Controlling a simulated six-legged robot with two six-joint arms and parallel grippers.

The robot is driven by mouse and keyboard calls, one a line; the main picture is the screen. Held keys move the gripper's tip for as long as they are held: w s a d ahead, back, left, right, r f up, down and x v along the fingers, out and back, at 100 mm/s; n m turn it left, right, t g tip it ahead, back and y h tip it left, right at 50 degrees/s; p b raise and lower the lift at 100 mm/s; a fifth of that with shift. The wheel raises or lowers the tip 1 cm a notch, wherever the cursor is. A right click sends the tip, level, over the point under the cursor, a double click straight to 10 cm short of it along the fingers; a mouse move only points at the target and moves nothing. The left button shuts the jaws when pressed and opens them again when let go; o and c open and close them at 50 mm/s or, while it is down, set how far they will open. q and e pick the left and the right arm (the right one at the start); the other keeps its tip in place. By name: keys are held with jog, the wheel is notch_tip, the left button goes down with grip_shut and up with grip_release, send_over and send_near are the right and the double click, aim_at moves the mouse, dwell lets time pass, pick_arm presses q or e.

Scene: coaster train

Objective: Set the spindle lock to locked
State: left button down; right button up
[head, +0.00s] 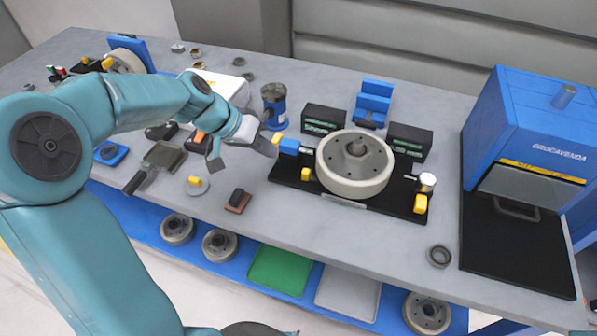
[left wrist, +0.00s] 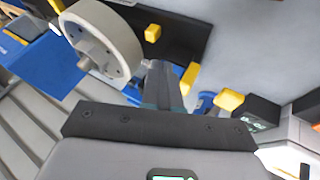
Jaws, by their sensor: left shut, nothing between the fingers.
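A black fixture (head: 385,202) on the bench carries a pale wheel (head: 343,186) on a spindle (head: 356,147). Left of the wheel is a blue block (head: 289,146) with a yellow piece (head: 277,138) on it. Small yellow pieces stand at the fixture's front left (head: 306,174) and front right (head: 421,203). No label shows which part is the spindle lock. My left gripper (head: 270,147) is shut and empty, close beside the blue block; contact is unclear. In the left wrist view its fingers (left wrist: 160,80) point toward the fixture beside a yellow piece (left wrist: 190,76). My right gripper is not in view.
Two black display boxes (head: 322,118) (head: 411,140) stand behind the wheel, with a blue stand (head: 374,100) between them. A dark blue cylinder (head: 274,98) is behind my gripper. A blue machine (head: 527,120) stands at right.

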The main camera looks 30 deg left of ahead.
pick_arm(q)
jog(key=f, duration=0.1)
send_over(300, 180)
jog(key=s+a, duration=0.1)
jog(key=a, duration=0.2)
notch_tip(300, 180, down, 6)
jog(key=shift+s+f+p, duration=0.1)
jog(key=shift+f+p, duration=0.15)
jog(key=shift+p, duration=0.15)
jog(key=shift+d+f, duration=0.45)
jog(key=shift+w+f, duration=0.15)
jog(key=shift+w, duration=0.25)
jog(key=shift+s, duration=0.15)
jog(key=shift+w+d+f+b, duration=0.1)
jog(key=shift+w+d+b, duration=0.15)
jog(key=shift+d+b, duration=0.6)
jog(key=shift+w+d, duration=0.1)
jog(key=shift+d, duration=0.05)
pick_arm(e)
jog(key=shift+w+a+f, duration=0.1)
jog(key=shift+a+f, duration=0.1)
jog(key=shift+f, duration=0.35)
pick_arm(q)
jog(key=shift+r, duration=0.25)
